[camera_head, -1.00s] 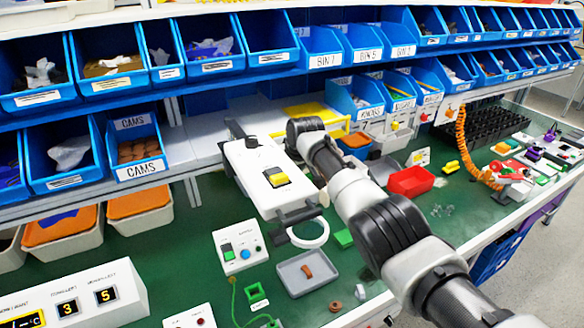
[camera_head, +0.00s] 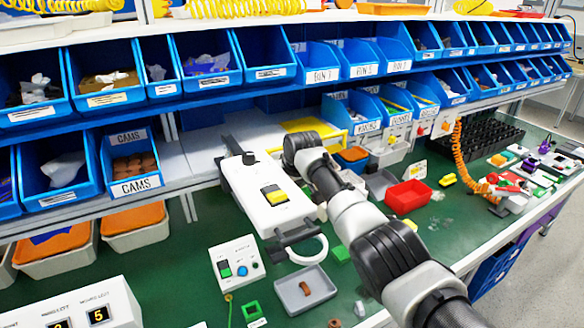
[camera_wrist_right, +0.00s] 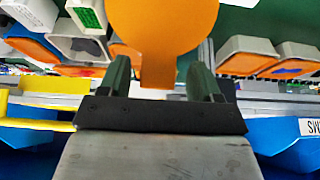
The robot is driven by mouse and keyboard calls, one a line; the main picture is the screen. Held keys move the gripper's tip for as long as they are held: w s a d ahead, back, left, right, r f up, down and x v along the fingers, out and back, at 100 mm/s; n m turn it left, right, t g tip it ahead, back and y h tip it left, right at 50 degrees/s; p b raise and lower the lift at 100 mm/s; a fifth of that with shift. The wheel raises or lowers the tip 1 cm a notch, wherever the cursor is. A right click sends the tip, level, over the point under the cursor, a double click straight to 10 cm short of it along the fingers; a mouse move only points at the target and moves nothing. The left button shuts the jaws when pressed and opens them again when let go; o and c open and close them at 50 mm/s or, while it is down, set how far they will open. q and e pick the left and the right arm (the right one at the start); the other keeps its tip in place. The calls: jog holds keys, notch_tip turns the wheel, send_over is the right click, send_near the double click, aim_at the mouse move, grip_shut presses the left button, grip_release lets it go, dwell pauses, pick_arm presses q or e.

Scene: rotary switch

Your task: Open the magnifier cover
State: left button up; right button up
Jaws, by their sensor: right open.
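In the right wrist view, a round orange piece with a straight tab (camera_wrist_right: 165,25) stands at the top centre. Its tab comes down to between the two dark fingers of my right gripper (camera_wrist_right: 160,80). The fingers are apart; contact with the tab cannot be told. I cannot tell whether the orange piece is the magnifier cover. My left gripper is out of view.
A grey tray (camera_head: 287,305) with a brown part and a white switch box (camera_head: 236,262) lie on the green table close to the ring. A red bin (camera_head: 407,197) stands to the right of my arm. Blue bins (camera_head: 130,165) line the shelf behind.

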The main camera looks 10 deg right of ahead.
jog(key=b+v, duration=0.1)
jog(key=v, duration=0.9)
jog(key=shift+s+a+r+b, duration=0.15)
jog(key=shift+s+r+b, duration=0.15)
jog(key=shift+b, duration=0.1)
